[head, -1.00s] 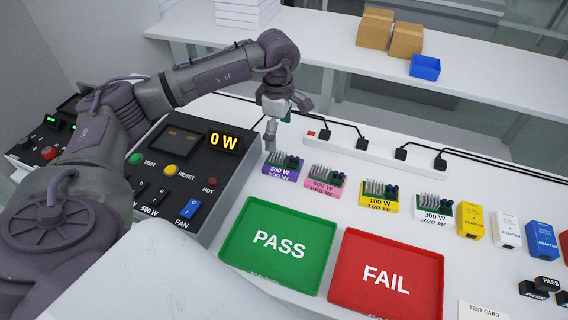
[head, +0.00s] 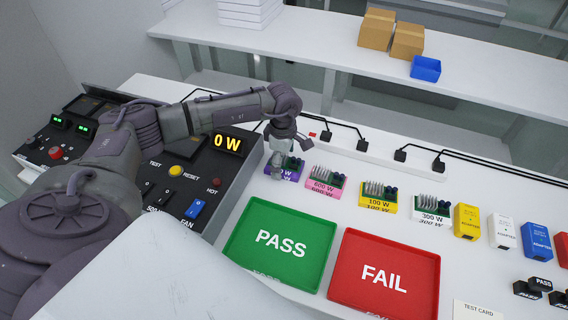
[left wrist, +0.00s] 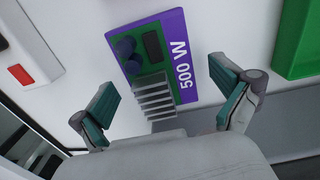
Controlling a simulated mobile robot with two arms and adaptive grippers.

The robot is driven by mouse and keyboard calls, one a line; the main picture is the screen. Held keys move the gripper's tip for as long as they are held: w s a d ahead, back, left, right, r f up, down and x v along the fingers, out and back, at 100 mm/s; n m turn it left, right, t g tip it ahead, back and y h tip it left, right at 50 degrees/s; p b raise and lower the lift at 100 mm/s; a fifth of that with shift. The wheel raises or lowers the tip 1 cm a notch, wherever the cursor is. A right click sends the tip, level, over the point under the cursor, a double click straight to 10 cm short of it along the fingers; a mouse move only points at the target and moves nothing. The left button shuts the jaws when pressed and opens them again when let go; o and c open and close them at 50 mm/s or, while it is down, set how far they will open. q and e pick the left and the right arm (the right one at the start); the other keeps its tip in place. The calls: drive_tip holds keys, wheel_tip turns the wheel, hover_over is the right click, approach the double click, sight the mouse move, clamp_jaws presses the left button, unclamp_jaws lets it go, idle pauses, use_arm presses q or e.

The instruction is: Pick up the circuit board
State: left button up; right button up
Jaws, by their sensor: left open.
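The circuit board (left wrist: 150,68) is green with dark round parts and a finned grey heat sink. It sits on a purple holder labelled 500 W (left wrist: 176,38). In the head view my left gripper (head: 277,170) hangs over this purple holder (head: 296,172) and hides part of it. In the left wrist view my left gripper (left wrist: 160,108) is open, one finger on each side of the board, with nothing between the pads touching it. Similar boards sit on a pink 600 W holder (head: 322,193), a yellow 100 W holder (head: 376,207) and a white 300 W holder (head: 431,216).
A green PASS tray (head: 245,215) and a red FAIL tray (head: 350,243) lie in front of the boards. A black test console (head: 222,168) stands to the left. A white power strip (head: 375,155) runs behind. Several adapters (head: 503,231) stand at right.

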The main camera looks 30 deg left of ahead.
use_arm(q)
drive_tip(key=shift+c, duration=0.3)
drive_tip(key=shift+r, duration=0.1)
drive_tip(key=c, duration=1.3)
